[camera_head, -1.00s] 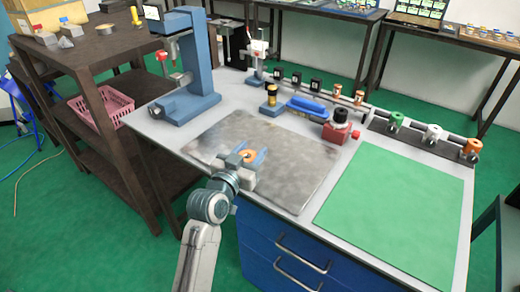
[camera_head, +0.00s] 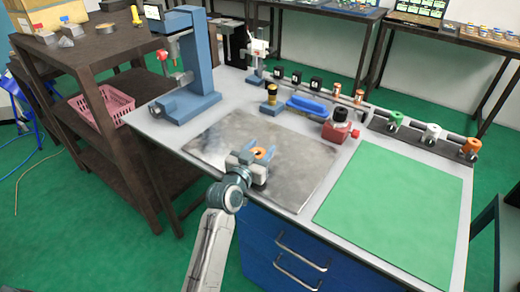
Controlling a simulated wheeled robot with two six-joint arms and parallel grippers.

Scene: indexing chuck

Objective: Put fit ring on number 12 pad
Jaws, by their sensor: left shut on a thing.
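My left gripper (camera_head: 260,149) is over the grey mat (camera_head: 210,140) on the bench, with its blue fingers pointing away from me. It is shut on an orange ring (camera_head: 260,154), which shows between the fingers. I cannot tell how high the ring is above the mat. No number 12 can be read on any pad from here. My right gripper is not in view.
A blue press (camera_head: 195,75) stands at the bench's back left. A red block with a black knob (camera_head: 338,126) stands right of the mat. Green, white and orange parts (camera_head: 432,133) sit on a rack at the back right. The green mat (camera_head: 395,210) is clear.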

